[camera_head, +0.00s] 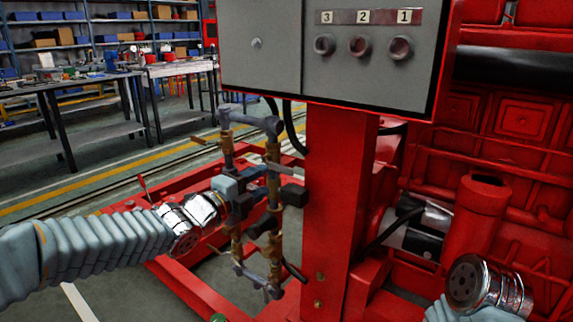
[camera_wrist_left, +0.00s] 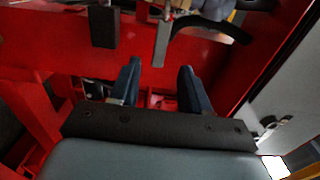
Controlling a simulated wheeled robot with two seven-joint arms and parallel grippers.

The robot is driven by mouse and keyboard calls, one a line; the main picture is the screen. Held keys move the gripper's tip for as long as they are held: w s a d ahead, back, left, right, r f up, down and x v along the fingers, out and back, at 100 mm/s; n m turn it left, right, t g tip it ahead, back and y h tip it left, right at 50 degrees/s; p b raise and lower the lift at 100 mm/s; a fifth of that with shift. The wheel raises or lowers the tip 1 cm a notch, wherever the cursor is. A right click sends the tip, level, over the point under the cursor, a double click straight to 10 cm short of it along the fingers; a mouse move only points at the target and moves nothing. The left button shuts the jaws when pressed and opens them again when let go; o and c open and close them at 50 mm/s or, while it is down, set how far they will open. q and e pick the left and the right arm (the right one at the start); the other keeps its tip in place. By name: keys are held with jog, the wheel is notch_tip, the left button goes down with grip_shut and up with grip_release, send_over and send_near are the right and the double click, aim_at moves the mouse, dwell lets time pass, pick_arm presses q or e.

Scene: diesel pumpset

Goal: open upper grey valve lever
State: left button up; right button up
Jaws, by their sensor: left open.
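The upper grey valve lever (camera_head: 285,167) is a flat light-grey bar on the valve and pipe assembly (camera_head: 272,225), left of the red post. It also shows in the left wrist view (camera_wrist_left: 161,46), hanging down from the top with its lower end in line with the gap between my fingers. My left gripper (camera_head: 258,187) is at the assembly, partly hidden among pipes; in the wrist view its two blue fingers (camera_wrist_left: 159,75) are apart. I cannot tell whether they touch the lever. Only my right wrist shows, at the lower right; its gripper is not visible.
A black lever (camera_wrist_left: 103,25) hangs left of the grey one in the wrist view. A grey control box (camera_head: 265,60) overhangs the assembly. The red post (camera_head: 335,210) stands close on the right. Open floor and workbenches (camera_head: 80,90) lie at the left.

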aim_at(281, 170)
pick_arm(q)
jog(key=p+x, duration=0.1)
jog(key=x, duration=0.9)
jog(key=shift+w+d, duration=0.2)
jog(key=shift+w, duration=0.1)
jog(key=shift+c, duration=0.5)
grip_shut()
